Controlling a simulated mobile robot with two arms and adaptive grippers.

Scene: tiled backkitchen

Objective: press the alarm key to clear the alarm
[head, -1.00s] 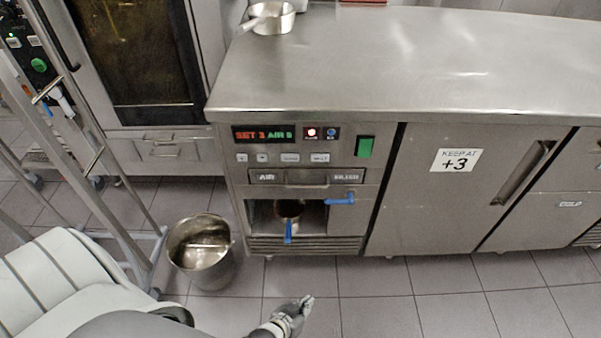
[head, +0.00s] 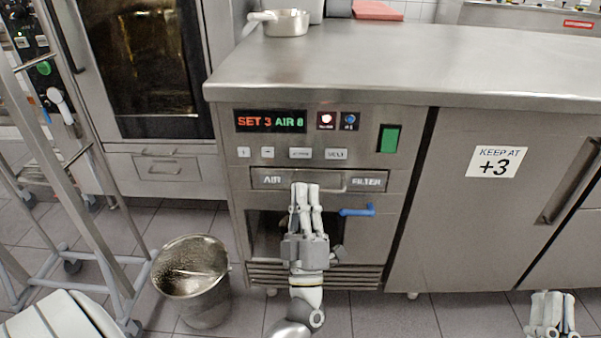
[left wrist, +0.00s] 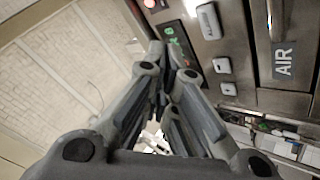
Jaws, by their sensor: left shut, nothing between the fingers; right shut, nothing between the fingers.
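The control panel on the steel cabinet has a display (head: 270,121) reading SET 3 AIR 8. Below it is a row of pale keys: a plus key (head: 244,152), a minus key (head: 267,152) and two wider keys, the left one (head: 300,153) and the right one (head: 336,154). A red lamp (head: 327,119) is lit. My left gripper (head: 307,187) is shut and empty, just below the keys, in front of the AIR/FILTER strip. In the left wrist view its fingers (left wrist: 171,55) point toward the panel. My right gripper (head: 553,296) is shut, low at right.
A green switch (head: 389,139) sits right of the keys. A blue-handled valve (head: 357,211) sticks out below. A steel bucket (head: 205,300) stands on the floor at left, beside a trolley frame (head: 75,180). A pan (head: 285,23) rests on the counter (head: 400,65).

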